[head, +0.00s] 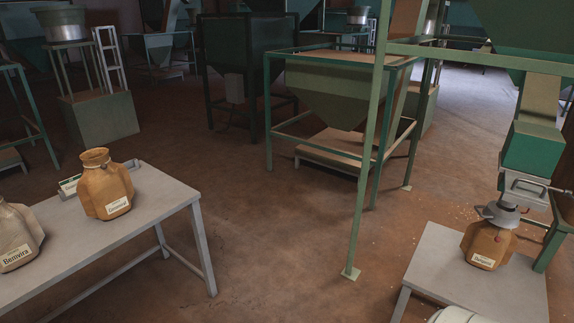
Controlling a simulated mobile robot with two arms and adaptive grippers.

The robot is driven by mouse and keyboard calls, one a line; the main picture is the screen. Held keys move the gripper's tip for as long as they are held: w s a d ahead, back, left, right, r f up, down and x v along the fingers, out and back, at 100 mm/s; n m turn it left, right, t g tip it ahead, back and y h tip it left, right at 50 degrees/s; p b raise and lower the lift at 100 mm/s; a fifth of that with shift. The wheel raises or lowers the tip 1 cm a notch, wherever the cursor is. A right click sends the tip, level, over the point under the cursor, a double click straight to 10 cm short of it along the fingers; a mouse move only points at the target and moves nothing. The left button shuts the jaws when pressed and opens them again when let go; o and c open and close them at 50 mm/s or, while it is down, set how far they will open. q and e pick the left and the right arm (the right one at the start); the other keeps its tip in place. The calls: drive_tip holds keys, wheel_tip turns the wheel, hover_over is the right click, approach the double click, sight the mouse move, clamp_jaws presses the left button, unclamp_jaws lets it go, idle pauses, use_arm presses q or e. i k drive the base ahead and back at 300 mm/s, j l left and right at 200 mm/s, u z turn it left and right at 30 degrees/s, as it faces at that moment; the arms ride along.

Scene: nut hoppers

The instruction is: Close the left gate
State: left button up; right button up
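A grey metal gate (522,190) with a rod-like handle (558,188) reaching to the right sits under a green chute box (533,149) at the right. It is the only gate I can make out, and I cannot tell whether it is the left one or whether it is open. A brown sack (487,246) stands upright below it on a grey table (440,264), with a grey spout piece (501,214) at its mouth. Neither of my grippers shows.
A grey table (150,223) at left holds a brown sack (106,186), a paler sack (17,238) and a small scale-like device (70,186). A green-framed hopper (335,95) stands in the middle. A white rounded part shows at the bottom edge.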

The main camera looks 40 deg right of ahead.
sight(526, 191)
drive_tip(key=z, duration=2.75)
